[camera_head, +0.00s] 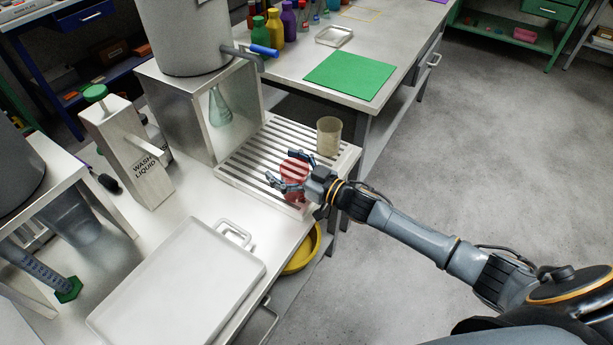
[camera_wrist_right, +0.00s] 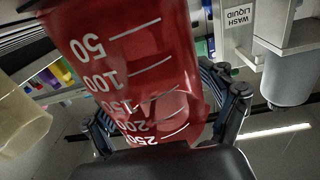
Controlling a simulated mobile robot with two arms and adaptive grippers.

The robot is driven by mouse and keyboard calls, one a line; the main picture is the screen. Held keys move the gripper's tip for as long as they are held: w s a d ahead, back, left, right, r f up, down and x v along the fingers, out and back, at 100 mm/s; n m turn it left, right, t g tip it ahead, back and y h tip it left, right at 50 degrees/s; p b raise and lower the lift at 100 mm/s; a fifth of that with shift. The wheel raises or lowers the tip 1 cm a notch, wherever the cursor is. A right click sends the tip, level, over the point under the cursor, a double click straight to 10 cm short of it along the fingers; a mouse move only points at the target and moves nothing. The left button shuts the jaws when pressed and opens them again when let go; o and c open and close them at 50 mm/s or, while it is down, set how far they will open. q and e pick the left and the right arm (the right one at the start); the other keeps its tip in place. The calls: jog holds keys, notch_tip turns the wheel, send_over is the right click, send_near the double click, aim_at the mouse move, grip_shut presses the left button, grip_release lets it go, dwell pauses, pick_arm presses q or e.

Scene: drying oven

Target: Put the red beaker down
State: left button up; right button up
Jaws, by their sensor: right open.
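The red beaker (camera_head: 294,172) is on the slatted metal rack (camera_head: 238,172) at the right end of the bench, close to its front edge. My right gripper (camera_head: 283,172) is around the beaker, its fingers spread on either side and open. In the right wrist view the red beaker (camera_wrist_right: 135,65), with white volume marks, fills the middle, between the two fingers of my right gripper (camera_wrist_right: 165,115). I cannot tell whether a finger still touches it. The beaker's lower part is partly hidden by the gripper in the head view. My left gripper is not in view.
A pale beaker (camera_head: 329,136) stands on the rack behind the red one. A wash liquid dispenser (camera_head: 134,155), a metal stand (camera_head: 205,105) with a flask, and a white tray (camera_head: 180,285) occupy the bench. A yellow bowl (camera_head: 303,254) sits below the front edge.

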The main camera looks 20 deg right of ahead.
jog(key=f+v, duration=0.1)
jog(key=v, duration=1.2)
jog(key=shift+d+b, duration=0.4)
jog(key=shift+b, duration=0.05)
